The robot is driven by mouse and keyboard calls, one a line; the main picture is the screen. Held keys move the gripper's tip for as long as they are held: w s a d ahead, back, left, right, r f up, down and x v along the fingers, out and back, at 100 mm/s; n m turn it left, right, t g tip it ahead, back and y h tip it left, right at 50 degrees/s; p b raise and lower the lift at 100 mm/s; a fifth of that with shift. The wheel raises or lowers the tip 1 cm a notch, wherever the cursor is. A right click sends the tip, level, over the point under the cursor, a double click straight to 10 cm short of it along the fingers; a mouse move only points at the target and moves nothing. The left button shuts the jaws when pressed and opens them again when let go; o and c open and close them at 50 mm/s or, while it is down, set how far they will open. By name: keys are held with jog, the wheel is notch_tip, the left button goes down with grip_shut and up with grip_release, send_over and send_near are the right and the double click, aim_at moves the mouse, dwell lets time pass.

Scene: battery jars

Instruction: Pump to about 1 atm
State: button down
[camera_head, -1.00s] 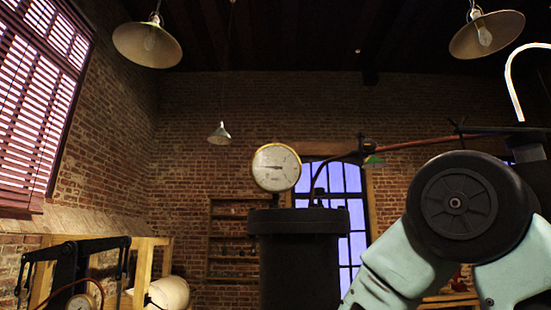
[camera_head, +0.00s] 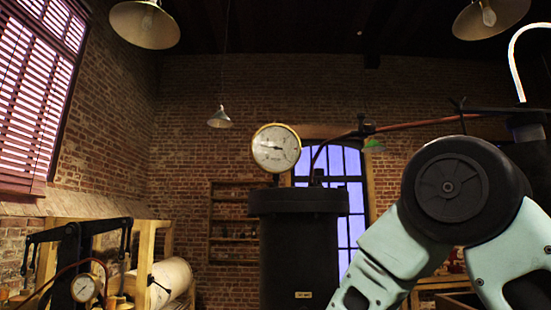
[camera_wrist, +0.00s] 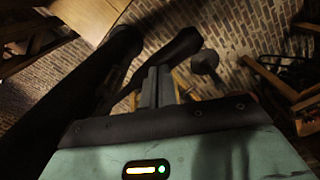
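A round dial gauge (camera_head: 276,148) with a brass rim and white face stands on top of a dark cylindrical vessel (camera_head: 298,245). Its thin needle lies roughly level; the numbers are too small to read. A black lever-like frame (camera_head: 75,235) stands at lower left with a second gauge (camera_head: 84,288) beside it. In the wrist view, my gripper (camera_wrist: 157,82) shows two grey fingers close together. A dark bar (camera_wrist: 185,48) passes by their tips; I cannot tell whether they touch it. A dark rounded knob (camera_wrist: 205,62) is right of them. My gripper is outside the head view.
A reddish hose (camera_head: 415,123) runs from the vessel top toward the right, behind my arm. A pale roller (camera_head: 170,280) lies on a wooden frame at lower left. Wooden shelves (camera_head: 233,225) stand against the far brick wall. A wooden panel (camera_wrist: 85,15) shows in the wrist view.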

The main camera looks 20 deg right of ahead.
notch_tip(320, 180, down, 9)
jog(key=b, duration=0.6)
notch_tip(320, 180, up, 14)
jog(key=p, duration=1.2)
jog(key=shift+r+p, duration=0.15)
jog(key=shift+p, duration=0.15)
jog(key=shift+f, duration=0.25)
notch_tip(320, 180, down, 13)
jog(key=b, duration=1)
notch_tip(320, 180, up, 13)
jog(key=p, duration=1.1)
jog(key=shift+r, duration=0.15)
